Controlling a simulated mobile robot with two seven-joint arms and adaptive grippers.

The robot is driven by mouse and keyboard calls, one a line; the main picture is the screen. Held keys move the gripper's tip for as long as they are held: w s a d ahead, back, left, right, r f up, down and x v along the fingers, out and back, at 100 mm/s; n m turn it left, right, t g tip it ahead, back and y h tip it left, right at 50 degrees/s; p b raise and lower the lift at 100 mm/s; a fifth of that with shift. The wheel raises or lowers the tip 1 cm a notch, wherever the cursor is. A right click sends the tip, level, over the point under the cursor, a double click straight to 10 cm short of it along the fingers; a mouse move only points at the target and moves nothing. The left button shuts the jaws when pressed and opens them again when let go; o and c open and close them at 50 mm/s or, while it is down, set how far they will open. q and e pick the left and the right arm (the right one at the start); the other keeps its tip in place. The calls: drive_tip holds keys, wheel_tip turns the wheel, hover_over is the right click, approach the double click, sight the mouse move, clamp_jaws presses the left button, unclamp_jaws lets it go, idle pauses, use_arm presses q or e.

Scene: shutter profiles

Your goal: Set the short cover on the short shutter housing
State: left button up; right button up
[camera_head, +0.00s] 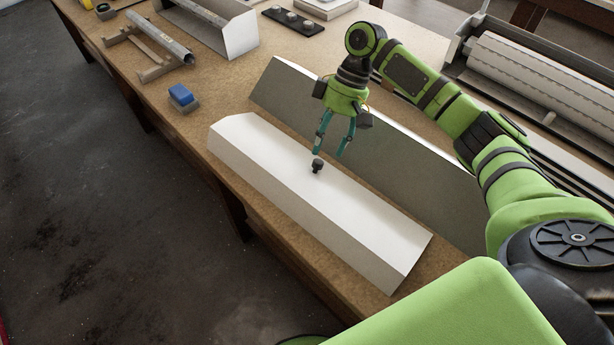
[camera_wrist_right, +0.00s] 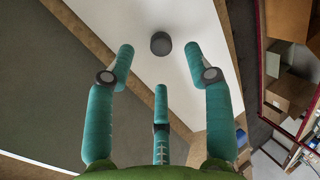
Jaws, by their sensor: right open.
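The short cover (camera_head: 300,185) is a long white piece with a sloped front face, lying on the workbench. A small dark knob (camera_head: 317,166) stands on its top. My right gripper (camera_head: 328,153) is open just above the knob. In the right wrist view the knob (camera_wrist_right: 160,43) shows beyond the spread, empty fingers. A long grey panel (camera_head: 385,150) stands behind the cover, apart from it by a strip of bench; it looks like part of the short shutter housing, but I cannot see its inside. My left gripper is not in view.
A blue-topped block (camera_head: 182,95) sits left of the cover. A metal rail stand (camera_head: 150,45), a white-ended trough (camera_head: 238,35) and a dark tray (camera_head: 293,20) lie farther back. A ribbed roller unit (camera_head: 540,70) is at right. The bench front edge runs close to the cover.

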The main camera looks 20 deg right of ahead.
sight(319, 161)
drive_tip(key=p+x, duration=0.1)
drive_tip(key=x, duration=0.3)
drive_tip(key=shift+s+a, duration=0.2)
drive_tip(key=shift+s, duration=0.05)
drive_tip(key=shift+w+f, duration=0.15)
drive_tip(key=shift+f, duration=0.05)
clamp_jaws()
drive_tip(key=shift+r, duration=0.1)
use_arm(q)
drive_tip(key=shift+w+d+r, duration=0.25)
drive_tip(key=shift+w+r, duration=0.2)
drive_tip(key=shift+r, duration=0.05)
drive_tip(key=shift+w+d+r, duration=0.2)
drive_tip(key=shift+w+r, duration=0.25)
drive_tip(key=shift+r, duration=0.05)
use_arm(e)
drive_tip(key=shift+r, duration=0.1)
